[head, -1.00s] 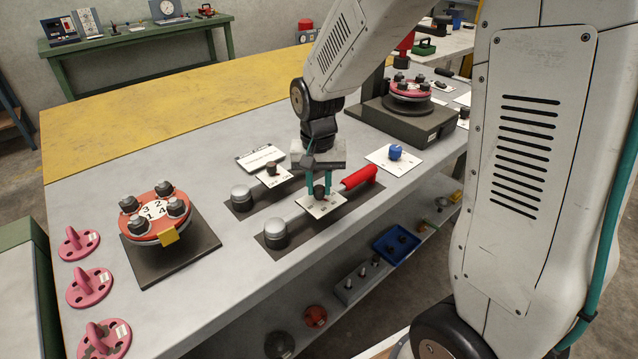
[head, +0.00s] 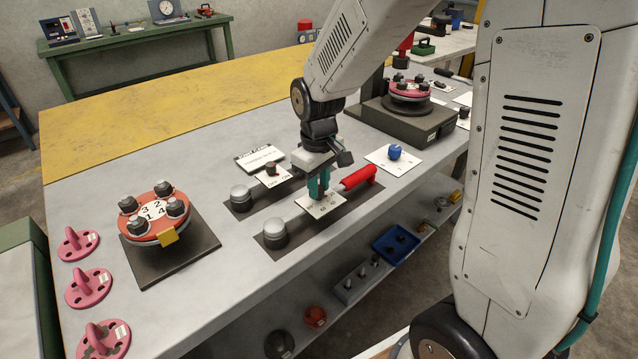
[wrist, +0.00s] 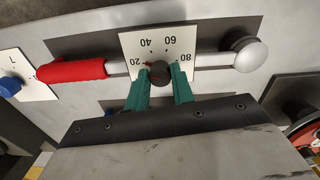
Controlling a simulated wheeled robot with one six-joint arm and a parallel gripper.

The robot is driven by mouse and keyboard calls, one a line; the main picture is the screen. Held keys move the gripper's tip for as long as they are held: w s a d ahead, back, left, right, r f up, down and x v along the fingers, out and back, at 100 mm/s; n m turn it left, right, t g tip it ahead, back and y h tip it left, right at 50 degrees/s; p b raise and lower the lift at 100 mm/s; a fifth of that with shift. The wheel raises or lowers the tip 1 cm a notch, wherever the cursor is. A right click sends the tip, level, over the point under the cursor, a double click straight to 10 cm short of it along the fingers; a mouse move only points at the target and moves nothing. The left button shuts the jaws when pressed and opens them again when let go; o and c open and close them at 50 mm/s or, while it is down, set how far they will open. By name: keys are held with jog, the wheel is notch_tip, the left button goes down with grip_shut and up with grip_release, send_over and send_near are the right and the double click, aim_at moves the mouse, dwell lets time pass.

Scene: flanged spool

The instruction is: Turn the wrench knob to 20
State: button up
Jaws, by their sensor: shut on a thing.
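The wrench lies across the bench with a red handle (head: 359,177) at one end and a round silver head (head: 275,233) at the other. Its white dial plate (wrist: 126,42) reads 20, 40, 60 and 80, upside down in the wrist view. The dark wrench knob (wrist: 160,74) sits at the plate's edge between my fingers. A small red mark shows at the knob's left side, close to and pointing towards the 20. My gripper (wrist: 160,80) is shut on the knob with its green fingers on either side. In the head view my gripper (head: 318,190) hides most of the knob.
A second tool with a silver end (head: 241,196) lies behind. A blue knob on a white card (head: 380,163) is to the right. A red flanged spool (head: 155,235) on a dark base stands left, with pink pieces (head: 88,287) beside it. The yellow bench area behind is clear.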

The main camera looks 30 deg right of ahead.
jog(key=shift+n, duration=0.6)
jog(key=o, duration=1)
jog(key=shift+r, duration=0.15)
notch_tip(320, 180, up, 8)
jog(key=shift+f, duration=0.2)
jog(key=shift+s, duration=0.1)
